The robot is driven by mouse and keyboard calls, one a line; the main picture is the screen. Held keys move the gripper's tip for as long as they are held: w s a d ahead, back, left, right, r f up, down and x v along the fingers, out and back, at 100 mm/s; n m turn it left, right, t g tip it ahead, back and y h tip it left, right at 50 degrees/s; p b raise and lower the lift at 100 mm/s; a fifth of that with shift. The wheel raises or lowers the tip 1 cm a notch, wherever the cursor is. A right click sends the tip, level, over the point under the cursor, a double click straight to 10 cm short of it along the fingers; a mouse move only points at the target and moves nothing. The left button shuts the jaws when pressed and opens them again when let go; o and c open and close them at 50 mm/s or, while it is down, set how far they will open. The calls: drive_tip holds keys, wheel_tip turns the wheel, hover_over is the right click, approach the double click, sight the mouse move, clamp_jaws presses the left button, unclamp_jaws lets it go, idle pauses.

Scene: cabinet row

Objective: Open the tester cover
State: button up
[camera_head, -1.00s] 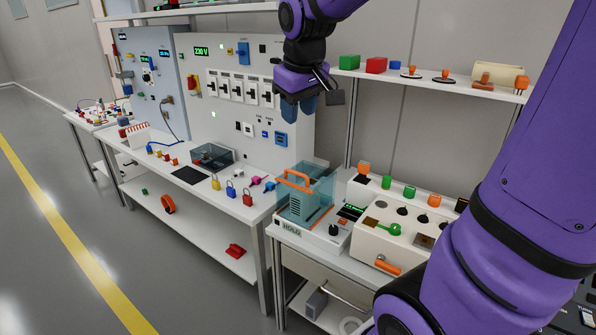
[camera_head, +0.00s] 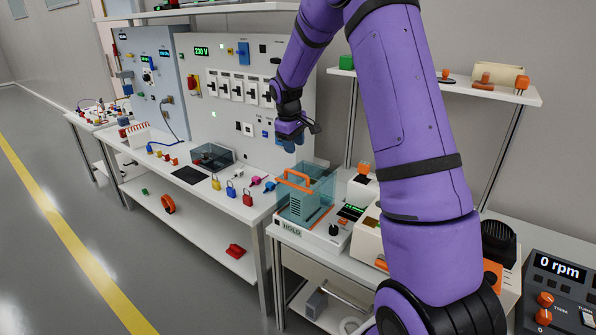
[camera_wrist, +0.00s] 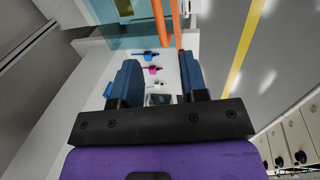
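The tester (camera_head: 315,236) is a white box marked HOLD on the right-hand bench, with a see-through teal cover (camera_head: 321,186) over it. The cover looks shut. An orange handle (camera_head: 297,178) is on the cover. My gripper (camera_head: 291,146) is above the cover, apart from the handle, and points downward. In the wrist view the two blue fingers of my gripper (camera_wrist: 160,62) are spread with nothing between them. The orange handle (camera_wrist: 160,22) shows beyond the fingertips at the top, beside the teal cover (camera_wrist: 118,12).
The left bench (camera_head: 252,207) holds colored padlocks and tags near the tester. A panel with switches (camera_head: 222,88) stands behind it. A shelf (camera_head: 455,90) is at the back right. A device reading 0 rpm (camera_head: 560,270) is at lower right. My arm hides part of the right bench.

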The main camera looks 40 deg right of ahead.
sight(298, 173)
drive_tip(key=f, duration=0.3)
drive_tip(key=d+f, duration=0.1)
drive_tip(key=f, duration=0.3)
drive_tip(key=d+f, duration=0.1)
drive_tip(key=f, duration=0.2)
drive_tip(key=shift+w+f, duration=0.4)
drive_tip(key=shift+d, duration=0.1)
clamp_jaws()
